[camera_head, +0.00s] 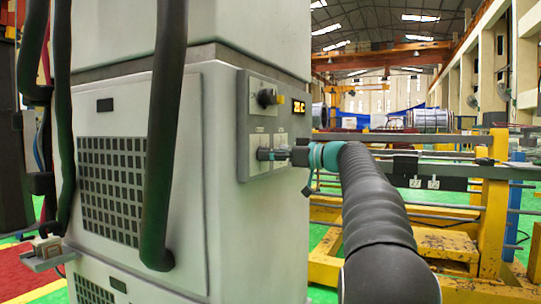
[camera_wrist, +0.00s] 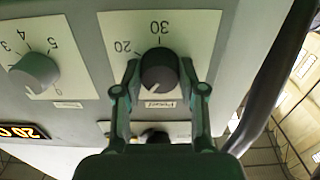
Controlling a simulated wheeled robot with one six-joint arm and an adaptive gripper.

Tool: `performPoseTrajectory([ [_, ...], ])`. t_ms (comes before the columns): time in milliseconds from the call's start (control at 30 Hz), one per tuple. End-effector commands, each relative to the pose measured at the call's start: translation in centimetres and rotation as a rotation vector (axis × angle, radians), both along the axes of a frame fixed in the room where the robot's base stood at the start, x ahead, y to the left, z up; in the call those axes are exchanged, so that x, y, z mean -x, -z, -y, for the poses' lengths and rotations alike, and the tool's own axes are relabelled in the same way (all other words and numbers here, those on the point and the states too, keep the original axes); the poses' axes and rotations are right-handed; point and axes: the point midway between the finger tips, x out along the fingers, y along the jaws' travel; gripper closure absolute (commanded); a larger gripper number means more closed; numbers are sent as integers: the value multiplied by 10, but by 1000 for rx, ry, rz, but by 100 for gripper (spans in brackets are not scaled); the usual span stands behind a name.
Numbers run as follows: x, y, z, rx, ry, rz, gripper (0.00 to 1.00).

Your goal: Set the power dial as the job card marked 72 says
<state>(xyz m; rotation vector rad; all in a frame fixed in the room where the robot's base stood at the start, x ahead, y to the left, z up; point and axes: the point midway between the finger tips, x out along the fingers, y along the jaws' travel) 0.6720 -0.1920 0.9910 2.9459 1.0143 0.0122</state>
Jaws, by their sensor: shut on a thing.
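The dial under my gripper is a dark round knob (camera_wrist: 160,66) on a pale plate (camera_wrist: 190,24) with a scale reading 20 and 30, upside down in the wrist view. Its small label is too blurred to read surely. My gripper (camera_wrist: 159,76) is shut on this knob, one finger on each side. No job card marked 72 can be made out.
A second knob (camera_wrist: 35,70) with a scale showing 3, 4 and 5 sits close by. An orange display (camera_head: 299,107) reads about 20. An upper knob (camera_head: 267,97) sits above. Black hoses (camera_head: 163,130) hang before the cabinet (camera_head: 225,200). Yellow frames (camera_head: 495,200) stand at right.

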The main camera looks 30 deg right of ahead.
Motion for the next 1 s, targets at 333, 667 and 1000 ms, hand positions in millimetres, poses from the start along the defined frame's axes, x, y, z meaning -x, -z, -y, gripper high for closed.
performPoseTrajectory([
  [333, 0, -4, 1, -260, 5, -198, 94],
  [667, -1, -5, 2, -508, 6, -389, 94],
  [1000, -1, -5, 3, -765, 5, -587, 94],
])
